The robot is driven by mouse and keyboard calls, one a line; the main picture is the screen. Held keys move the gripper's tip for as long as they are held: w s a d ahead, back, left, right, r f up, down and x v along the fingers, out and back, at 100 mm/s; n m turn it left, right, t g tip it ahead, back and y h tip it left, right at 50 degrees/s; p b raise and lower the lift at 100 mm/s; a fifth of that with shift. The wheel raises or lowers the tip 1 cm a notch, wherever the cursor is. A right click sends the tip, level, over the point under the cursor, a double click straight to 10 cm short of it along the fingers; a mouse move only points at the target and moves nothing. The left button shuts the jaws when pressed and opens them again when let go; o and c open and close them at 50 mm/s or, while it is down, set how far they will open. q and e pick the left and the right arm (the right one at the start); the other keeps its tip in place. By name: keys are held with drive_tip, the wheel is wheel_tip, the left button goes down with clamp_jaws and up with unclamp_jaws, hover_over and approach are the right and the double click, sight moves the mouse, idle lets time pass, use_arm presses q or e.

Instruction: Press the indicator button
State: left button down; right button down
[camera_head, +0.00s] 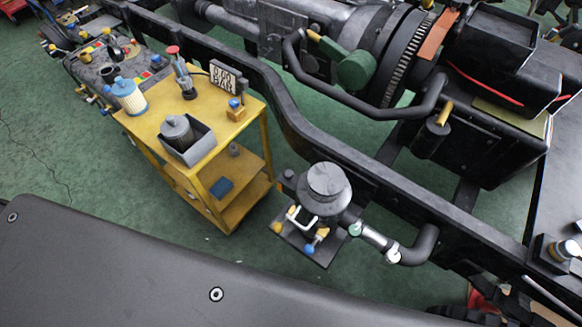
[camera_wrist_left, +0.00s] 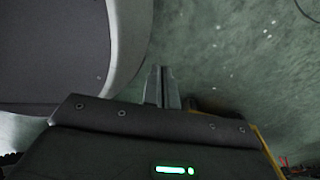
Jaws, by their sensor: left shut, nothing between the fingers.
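A grey stand with a red knob on top (camera_head: 173,50) stands on the yellow cart (camera_head: 203,135) in the head view. A dark panel with coloured squares (camera_head: 92,56) lies beyond the cart's far left end. I cannot tell which of these, if either, is the indicator button. My left gripper (camera_wrist_left: 161,72) shows only in the left wrist view. Its fingers are together and empty, over the green floor and away from any button. The head view shows neither gripper.
The cart also carries a blue-capped filter (camera_head: 130,97), a grey box (camera_head: 188,141) with a dark canister, and a small display (camera_head: 226,80). A long black chassis rail (camera_head: 275,90) runs behind it. Green floor (camera_head: 75,165) is clear left of the cart.

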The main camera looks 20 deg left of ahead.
use_arm(q)
drive_tip(key=w+d+r+m+t+h+p, duration=0.25)
drive_tip(key=w+r+p, duration=0.35)
drive_tip(key=w+r, duration=0.8)
drive_tip(key=w+d+r+m+t+h+p, duration=0.15)
drive_tip(key=w+r+m+p, duration=0.3)
drive_tip(key=w+r, duration=1)
drive_tip(key=w+d+r+m+h+p, duration=0.1)
drive_tip(key=w+d+r+m+p, duration=0.2)
drive_tip(key=r, duration=0.5)
drive_tip(key=w+d+r+m+h+p, duration=0.1)
drive_tip(key=w+d+r+m+p, duration=0.1)
drive_tip(key=r, duration=0.7)
drive_tip(key=w+d+r+m+t+p, duration=0.1)
drive_tip(key=w+d+r+m+p, duration=0.2)
drive_tip(key=w+d+r, duration=0.3)
wheel_tip(320, 180, up, 3)
drive_tip(key=shift+w+d+f+m+h+p, duration=0.15)
drive_tip(key=shift+d+m+h+p, duration=0.2)
drive_tip(key=shift+p, duration=0.45)
drive_tip(key=shift+a+f, duration=0.15)
